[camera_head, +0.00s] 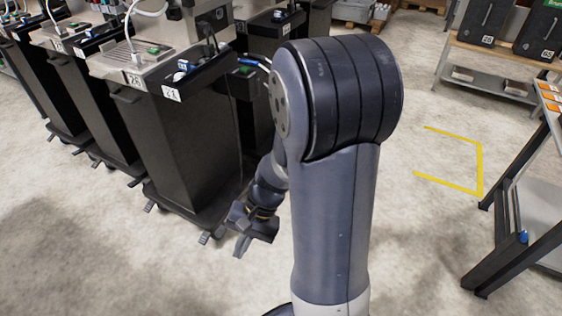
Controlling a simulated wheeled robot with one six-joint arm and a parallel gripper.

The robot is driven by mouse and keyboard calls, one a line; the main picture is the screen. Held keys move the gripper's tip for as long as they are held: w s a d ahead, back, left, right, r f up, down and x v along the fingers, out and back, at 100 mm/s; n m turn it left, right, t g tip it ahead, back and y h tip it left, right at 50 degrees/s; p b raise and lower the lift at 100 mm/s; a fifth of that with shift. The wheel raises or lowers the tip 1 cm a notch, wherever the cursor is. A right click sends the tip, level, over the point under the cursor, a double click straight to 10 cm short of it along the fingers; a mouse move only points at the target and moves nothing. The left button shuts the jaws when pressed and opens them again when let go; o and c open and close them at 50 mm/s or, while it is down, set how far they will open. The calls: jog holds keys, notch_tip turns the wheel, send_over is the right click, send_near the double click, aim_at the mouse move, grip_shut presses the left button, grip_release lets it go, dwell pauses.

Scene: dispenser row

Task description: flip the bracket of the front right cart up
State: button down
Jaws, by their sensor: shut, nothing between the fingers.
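The front right cart (188,140) is a tall black box on a low wheeled base, at the left centre of the head view. Small grey tabs or feet, one of them a front tab (204,238), stick out low at its base. I cannot tell for sure which part is the bracket or how it is set. My gripper (243,243) hangs low, just right of the cart's front right base corner, and seems apart from it. It is shut and empty. My arm hides the floor and things behind it.
More carts (75,95) stand in a row to the left. A yellow floor marking (480,165) lies on the right. A dark-framed table (540,205) stands at the right edge, and a shelf with black cases (490,58) at the back right. The front floor is clear.

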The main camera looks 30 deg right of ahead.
jog(key=w+d+f+m+t+y+b, duration=0.15)
jog(key=w+f+m+b, duration=0.3)
jog(key=f, duration=0.45)
jog(key=w+d+f+m+t+y+b, duration=0.1)
jog(key=w+f+m+t+y+b, duration=0.3)
jog(key=f, duration=0.6)
jog(key=w+d+f+m+y+b, duration=0.1)
jog(key=w+f+m+b, duration=0.15)
jog(key=w+f, duration=0.5)
jog(key=d+f+m+t+h+b, duration=0.1)
jog(key=d+f+m+t+b, duration=0.1)
jog(key=f, duration=0.7)
jog(key=d+f+m+t+h+b, duration=0.2)
jog(key=f+m, duration=0.3)
jog(key=f, duration=0.4)
jog(key=d+f+m+t+h+b, duration=0.1)
jog(key=d+f+m+t+b, duration=0.2)
jog(key=f, duration=0.6)
jog(key=shift+s+d+f+m, duration=0.2)
jog(key=shift+s+f+m, duration=0.1)
jog(key=shift+f+m, duration=0.15)
jog(key=shift+r, duration=0.1)
